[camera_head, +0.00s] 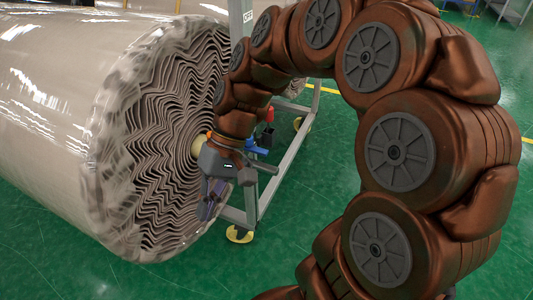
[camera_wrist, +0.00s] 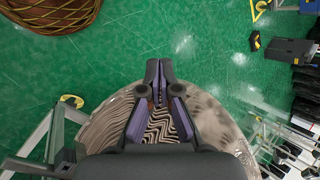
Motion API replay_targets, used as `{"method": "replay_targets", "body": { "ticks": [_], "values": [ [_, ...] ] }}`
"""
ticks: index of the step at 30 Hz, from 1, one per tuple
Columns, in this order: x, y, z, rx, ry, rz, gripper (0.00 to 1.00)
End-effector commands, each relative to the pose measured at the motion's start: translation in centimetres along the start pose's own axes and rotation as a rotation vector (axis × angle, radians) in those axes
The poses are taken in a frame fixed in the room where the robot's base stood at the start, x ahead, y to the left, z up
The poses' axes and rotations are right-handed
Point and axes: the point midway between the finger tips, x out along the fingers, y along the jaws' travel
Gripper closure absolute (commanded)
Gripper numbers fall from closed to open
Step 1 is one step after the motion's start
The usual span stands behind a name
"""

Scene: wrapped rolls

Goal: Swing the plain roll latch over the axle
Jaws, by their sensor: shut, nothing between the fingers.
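A large plain beige wrapped roll (camera_head: 70,110) lies on its side at the left of the head view, its wavy layered end (camera_head: 160,170) facing my arm. Its layered end also shows in the wrist view (camera_wrist: 162,128), below and behind my fingers. A small yellow-orange part (camera_head: 198,143) shows at the middle of the roll's end, perhaps the axle end. Blue (camera_head: 254,147) and red (camera_head: 269,113) parts sit beside it, by the frame; I cannot tell which is the latch. My gripper (camera_head: 208,212) is shut and empty, pointing down in front of the roll's end. Its fingertips meet in the wrist view (camera_wrist: 160,75).
A grey metal frame on yellow casters (camera_head: 240,234) stands right beside the roll; its bars also show at left in the wrist view (camera_wrist: 58,135). A brown basket-like round thing (camera_wrist: 50,12) is at upper left there. Green floor (camera_wrist: 190,35) is open beyond my fingertips.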

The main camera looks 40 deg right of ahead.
Motion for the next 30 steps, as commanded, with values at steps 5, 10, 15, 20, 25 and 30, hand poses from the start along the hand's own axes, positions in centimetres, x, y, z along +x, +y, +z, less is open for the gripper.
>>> {"method": "replay_targets", "body": {
  "ticks": [5, 10, 15, 20, 25, 30],
  "values": [
    [-0.6, 1.3, -5.5, 0.017, 0.036, -0.205, 1.0],
    [-2.5, 3.7, -10.4, 0.033, 0.104, -0.39, 1.0],
    [-4.9, 7.9, -15.0, 0.055, 0.198, -0.567, 1.0],
    [-7.3, 13.8, -18.7, 0.082, 0.318, -0.715, 1.0],
    [-9.6, 21.7, -21.3, 0.112, 0.47, -0.85, 1.0],
    [-11.1, 30.8, -22.4, 0.152, 0.638, -0.944, 1.0]
  ]
}}
